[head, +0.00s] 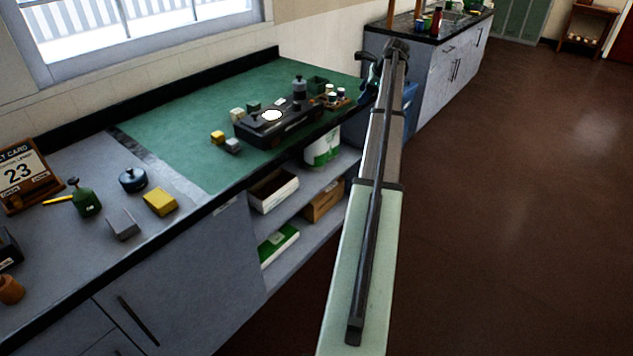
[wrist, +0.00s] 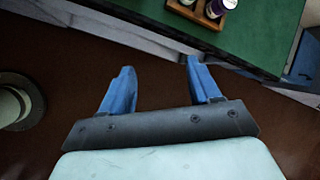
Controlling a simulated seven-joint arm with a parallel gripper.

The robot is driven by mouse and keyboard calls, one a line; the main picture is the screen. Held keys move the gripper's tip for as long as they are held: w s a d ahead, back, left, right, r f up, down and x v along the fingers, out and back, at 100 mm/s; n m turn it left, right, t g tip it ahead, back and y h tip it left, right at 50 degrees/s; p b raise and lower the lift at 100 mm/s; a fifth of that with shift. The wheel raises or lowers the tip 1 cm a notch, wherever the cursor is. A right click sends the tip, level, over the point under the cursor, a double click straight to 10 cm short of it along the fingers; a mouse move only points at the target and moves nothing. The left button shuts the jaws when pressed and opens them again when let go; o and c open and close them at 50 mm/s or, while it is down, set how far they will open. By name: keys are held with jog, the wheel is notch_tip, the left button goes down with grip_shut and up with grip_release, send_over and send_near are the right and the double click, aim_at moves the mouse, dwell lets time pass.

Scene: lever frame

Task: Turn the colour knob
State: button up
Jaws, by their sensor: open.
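A black device (head: 250,130) with a bright round white disc (head: 272,115) on top lies on the green counter mat. I cannot make out which part is the colour knob; it is too small or hidden. My gripper (wrist: 160,66) is open and empty, its two blue fingers spread apart. In the head view it is partly hidden at the far end of my arm, to the right of the device and apart from it. In the wrist view it hangs over the brown floor, just off the counter's front edge. The device is not in the wrist view.
A wooden tray of small jars (head: 337,102) stands between the device and my gripper; it also shows in the wrist view (wrist: 203,20). A dark grey bottle (head: 299,88), a green box (head: 317,85) and small blocks (head: 233,146) surround the device. Open shelves (head: 300,215) lie below.

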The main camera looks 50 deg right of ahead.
notch_tip(320, 180, down, 14)
jog(key=a+n, duration=0.2)
jog(key=n, duration=0.2)
jog(key=w+a+f+n+g+y, duration=0.1)
jog(key=w+a+f+n, duration=0.1)
jog(key=a+f, duration=0.6)
jog(key=w+a+f+n+g+y, duration=0.1)
jog(key=w+a+f+n, duration=0.2)
jog(key=a+f, duration=0.6)
jog(key=shift+w+a+f, duration=0.3)
jog(key=shift+w+f, duration=0.15)
jog(key=shift+w, duration=0.15)
